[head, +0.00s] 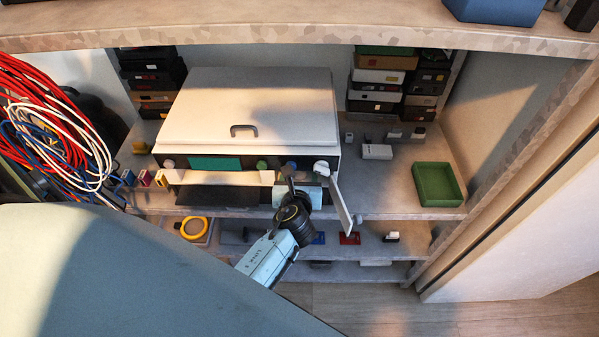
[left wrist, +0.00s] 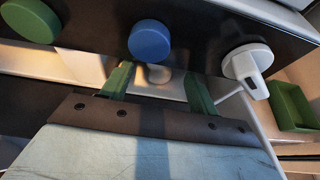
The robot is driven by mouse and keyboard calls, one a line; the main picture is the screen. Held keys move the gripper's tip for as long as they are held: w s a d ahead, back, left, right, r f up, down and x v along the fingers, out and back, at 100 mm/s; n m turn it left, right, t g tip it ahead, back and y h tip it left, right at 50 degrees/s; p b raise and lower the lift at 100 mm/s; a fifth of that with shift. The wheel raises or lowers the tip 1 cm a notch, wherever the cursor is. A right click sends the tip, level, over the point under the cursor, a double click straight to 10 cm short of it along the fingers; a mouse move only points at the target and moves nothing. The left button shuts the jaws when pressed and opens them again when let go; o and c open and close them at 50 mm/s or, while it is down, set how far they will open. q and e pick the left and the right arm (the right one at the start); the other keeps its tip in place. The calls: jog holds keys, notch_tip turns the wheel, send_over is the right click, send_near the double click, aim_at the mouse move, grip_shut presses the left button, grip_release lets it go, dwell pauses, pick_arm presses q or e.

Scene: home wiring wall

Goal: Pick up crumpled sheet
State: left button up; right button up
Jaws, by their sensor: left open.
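I cannot clearly make out a crumpled sheet in either view. My left gripper (head: 308,180) is at the front of a white boxy machine (head: 255,100), just under its row of knobs. In the left wrist view, its two green-lit fingers (left wrist: 157,76) stand apart. A small pale rounded shape shows between them, below a blue knob (left wrist: 150,38); I cannot tell whether it is the sheet. The fingers and palm hide part of the machine's lower front. My right gripper is not in view.
A white flap (head: 343,203) juts out from the machine, close to the gripper's right. A white knob (left wrist: 247,61) is also close by. A green tray (head: 437,184) sits on the shelf at right. Stacked boxes flank the machine; coiled cables (head: 55,120) hang at left.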

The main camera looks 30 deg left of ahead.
aim_at(299, 174)
pick_arm(q)
jog(key=x, duration=0.4)
jog(key=shift+b, duration=0.4)
jog(key=c, duration=1)
jog(key=shift+c, duration=0.2)
jog(key=shift+r, duration=0.1)
